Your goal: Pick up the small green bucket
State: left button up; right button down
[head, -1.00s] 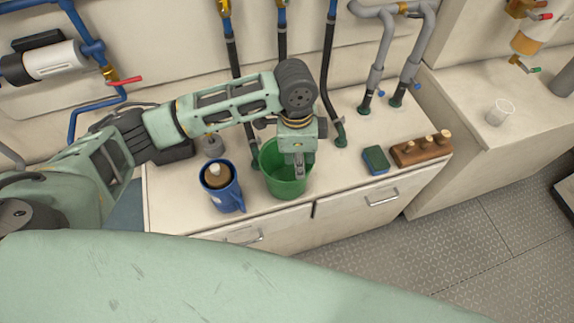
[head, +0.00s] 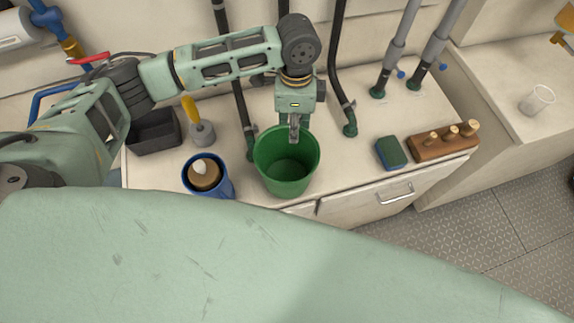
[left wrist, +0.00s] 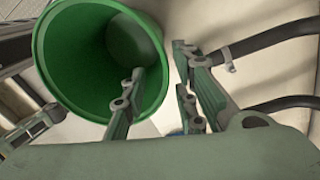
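The small green bucket (head: 288,168) stands upright on the white worktop (head: 350,178), near its front edge. It looks empty, and its open mouth fills the upper left of the left wrist view (left wrist: 100,50). My left gripper (head: 294,132) points down at the bucket's back rim. In the left wrist view the left gripper (left wrist: 160,68) is open. One finger is over the bucket's inside and the other is outside, with the rim between them and a gap showing. My right gripper is not in view.
A blue mug (head: 224,187) with a brown thing in it stands close left of the bucket. Black hoses (head: 335,60) rise behind it. A green-blue sponge (head: 391,152) and a wooden block with pegs (head: 440,143) lie to the right. A dark tray (head: 155,133) is at left.

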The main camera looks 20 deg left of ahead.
aim_at(291, 145)
pick_arm(q)
jog(key=f, duration=0.2)
jog(key=f+p, duration=0.1)
jog(key=f, duration=0.2)
jog(key=f+p, duration=0.1)
jog(key=f, duration=0.1)
jog(key=shift+s+a+f, duration=0.15)
jog(key=shift+s+f, duration=0.1)
jog(key=shift+s, duration=0.15)
jog(key=shift+c, duration=0.7)
grip_shut()
